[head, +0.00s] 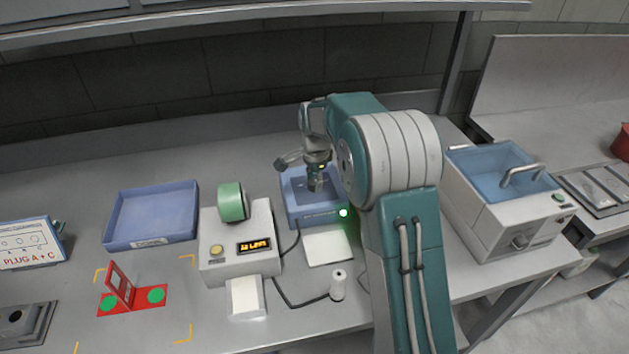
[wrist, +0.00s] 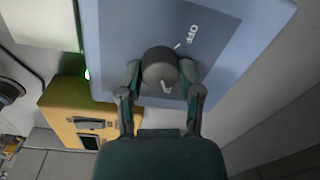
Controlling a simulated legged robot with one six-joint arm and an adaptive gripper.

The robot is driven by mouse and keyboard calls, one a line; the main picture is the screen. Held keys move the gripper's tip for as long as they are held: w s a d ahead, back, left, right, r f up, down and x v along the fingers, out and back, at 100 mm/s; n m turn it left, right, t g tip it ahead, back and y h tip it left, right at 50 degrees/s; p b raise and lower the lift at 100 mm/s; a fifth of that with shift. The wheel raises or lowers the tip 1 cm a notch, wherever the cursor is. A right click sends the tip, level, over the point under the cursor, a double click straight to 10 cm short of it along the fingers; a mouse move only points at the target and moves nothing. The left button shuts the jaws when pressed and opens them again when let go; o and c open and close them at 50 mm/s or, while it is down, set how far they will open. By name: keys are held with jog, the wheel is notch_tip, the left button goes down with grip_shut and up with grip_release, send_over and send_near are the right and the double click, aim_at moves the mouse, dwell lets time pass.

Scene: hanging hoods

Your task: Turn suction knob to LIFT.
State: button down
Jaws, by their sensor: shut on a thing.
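The suction knob (wrist: 160,66) is a dark grey round cap on the dark top panel of a blue unit (wrist: 250,22). A white OFF label (wrist: 192,35) stands beside it, with a short white tick between label and knob. A pale mark shows on the knob's near side. No LIFT label is readable; part of the panel is hidden by my gripper. My gripper (wrist: 161,73) has one finger on each side of the knob and is shut on it. In the head view the blue unit (head: 293,203) stands under my gripper (head: 317,184), with a green light at its front corner.
A white device with a green roll (head: 231,202) stands just left of the unit. A blue tray (head: 150,240) lies farther left. A black cable and a small white roll (head: 338,285) lie in front.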

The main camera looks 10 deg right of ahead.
aim_at(314, 182)
jog(key=shift+s+a+f, duration=0.1)
jog(key=shift+f, duration=0.1)
jog(key=shift+c, duration=1.3)
grip_release()
jog(key=shift+a+r, duration=0.1)
notch_tip(314, 182, up, 12)
jog(key=shift+s, duration=0.1)
